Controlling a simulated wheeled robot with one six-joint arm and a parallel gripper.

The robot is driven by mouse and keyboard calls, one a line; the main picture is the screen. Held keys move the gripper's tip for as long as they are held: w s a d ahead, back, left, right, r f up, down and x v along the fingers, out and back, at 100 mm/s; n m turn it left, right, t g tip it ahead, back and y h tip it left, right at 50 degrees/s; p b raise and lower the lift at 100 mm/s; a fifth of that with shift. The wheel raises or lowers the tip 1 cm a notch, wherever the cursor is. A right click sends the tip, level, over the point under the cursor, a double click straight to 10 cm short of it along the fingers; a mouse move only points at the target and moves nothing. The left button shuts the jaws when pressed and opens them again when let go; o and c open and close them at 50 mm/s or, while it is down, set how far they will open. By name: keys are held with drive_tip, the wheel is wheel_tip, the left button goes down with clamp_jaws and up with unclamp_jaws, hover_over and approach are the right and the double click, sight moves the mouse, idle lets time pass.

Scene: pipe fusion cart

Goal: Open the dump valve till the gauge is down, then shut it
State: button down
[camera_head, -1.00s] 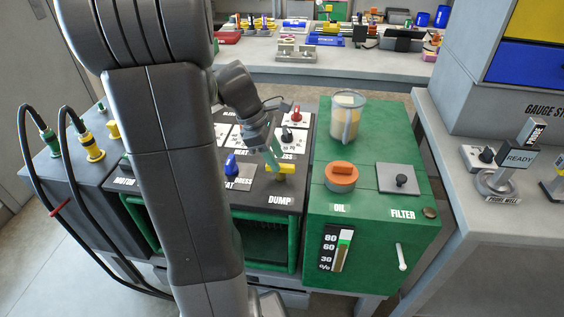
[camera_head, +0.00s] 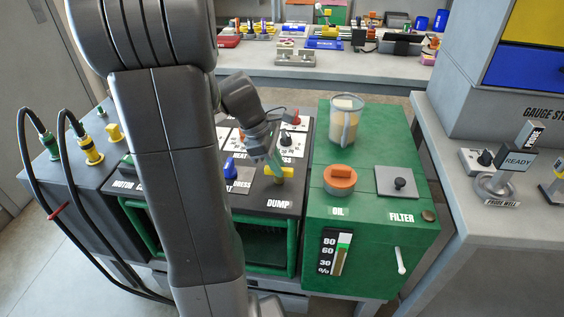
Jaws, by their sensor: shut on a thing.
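The yellow dump valve handle (camera_head: 284,172) sits on the dark cart panel, above the DUMP label (camera_head: 278,204). My gripper (camera_head: 273,168) reaches down from behind and is shut on the handle. Its fingers hide part of the handle, so its exact angle is hard to read. White cards with knobs (camera_head: 291,141) show behind my gripper, partly hidden. No pressure gauge reading can be made out; my arm covers much of the panel's left side.
A blue lever (camera_head: 230,168) stands left of the handle. To the right, the green unit carries an orange OIL cap (camera_head: 341,178), a clear jug (camera_head: 345,120), a FILTER knob (camera_head: 399,184) and a level strip (camera_head: 335,252). A grey side bench (camera_head: 490,245) is further right.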

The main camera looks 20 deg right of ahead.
drive_tip(key=shift+r, duration=0.1)
drive_tip(key=m+p, duration=0.3)
drive_tip(key=shift+d+r+g+y, duration=0.1)
drive_tip(key=shift+r+g+y, duration=0.05)
drive_tip(key=shift+g+y, duration=0.2)
drive_tip(key=m+y+p, duration=0.1)
drive_tip(key=m+p, duration=0.1)
drive_tip(key=m+g+p, duration=0.1)
drive_tip(key=m+p, duration=0.1)
drive_tip(key=m, duration=0.1)
drive_tip(key=shift+w+d+y, duration=0.1)
drive_tip(key=shift+w+y, duration=0.05)
drive_tip(key=shift+y, duration=0.2)
drive_tip(key=m+p, duration=0.1)
drive_tip(key=m, duration=0.1)
drive_tip(key=m+y+p, duration=0.1)
drive_tip(key=m, duration=0.1)
drive_tip(key=shift+d+y, duration=0.1)
drive_tip(key=shift+y, duration=0.2)
drive_tip(key=shift+d+m+y+p, duration=0.15)
drive_tip(key=shift+m+y+p, duration=0.65)
drive_tip(key=shift+m, duration=1.5)
